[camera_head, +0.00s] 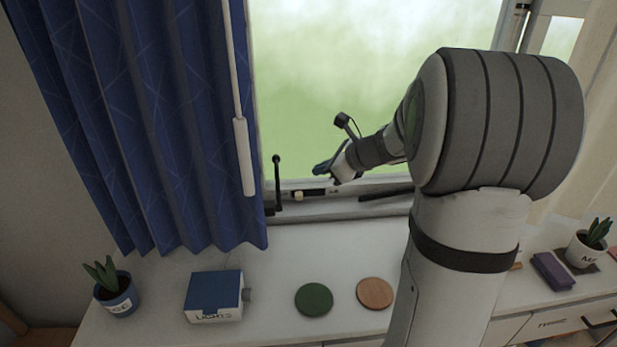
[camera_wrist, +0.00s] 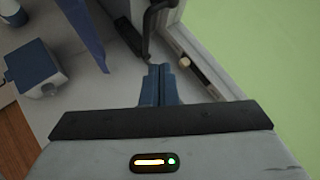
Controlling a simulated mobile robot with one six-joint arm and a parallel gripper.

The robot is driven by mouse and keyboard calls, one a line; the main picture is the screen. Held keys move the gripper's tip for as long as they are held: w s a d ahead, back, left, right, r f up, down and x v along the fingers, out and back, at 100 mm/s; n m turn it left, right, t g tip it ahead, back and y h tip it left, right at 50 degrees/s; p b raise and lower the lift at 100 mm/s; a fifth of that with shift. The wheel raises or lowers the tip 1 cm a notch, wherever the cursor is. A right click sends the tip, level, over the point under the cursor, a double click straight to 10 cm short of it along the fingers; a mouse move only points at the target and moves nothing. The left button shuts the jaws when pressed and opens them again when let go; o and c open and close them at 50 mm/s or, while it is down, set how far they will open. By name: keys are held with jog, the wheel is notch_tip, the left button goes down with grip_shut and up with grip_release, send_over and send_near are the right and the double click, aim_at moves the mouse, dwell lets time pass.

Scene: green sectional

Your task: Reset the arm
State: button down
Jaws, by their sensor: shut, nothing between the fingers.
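My gripper (camera_head: 322,170) is in front of the window, above the sill and to the right of the black window handle (camera_head: 277,182). In the wrist view its two blue fingers (camera_wrist: 160,72) are together with nothing between them. The window handle (camera_wrist: 142,45) shows just beyond the fingertips there; I cannot tell whether they touch it. My arm (camera_head: 465,170) reaches in from the right and hides part of the sill and counter behind it.
A blue curtain (camera_head: 150,130) and a white wand (camera_head: 244,155) hang at the left. On the counter (camera_head: 330,255) are a blue-topped box (camera_head: 214,296), a green disc (camera_head: 314,299), an orange disc (camera_head: 375,292), potted plants (camera_head: 116,296) (camera_head: 586,250) and a purple block (camera_head: 552,271).

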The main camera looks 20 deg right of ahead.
jog(key=s+a+n+g+h, duration=0.1)
jog(key=s+a+n+g, duration=0.1)
jog(key=s+a+n, duration=0.45)
jog(key=s+a+n+g+h, duration=0.1)
jog(key=s+a+n+g, duration=0.2)
jog(key=s+n, duration=0.6)
jog(key=s+d+f+n+h, duration=0.1)
jog(key=s+n+h, duration=0.3)
jog(key=s+n, duration=0.6)
jog(key=shift+s+d+f, duration=0.15)
jog(key=shift+s+d, duration=0.3)
jog(key=shift+s, duration=0.4)
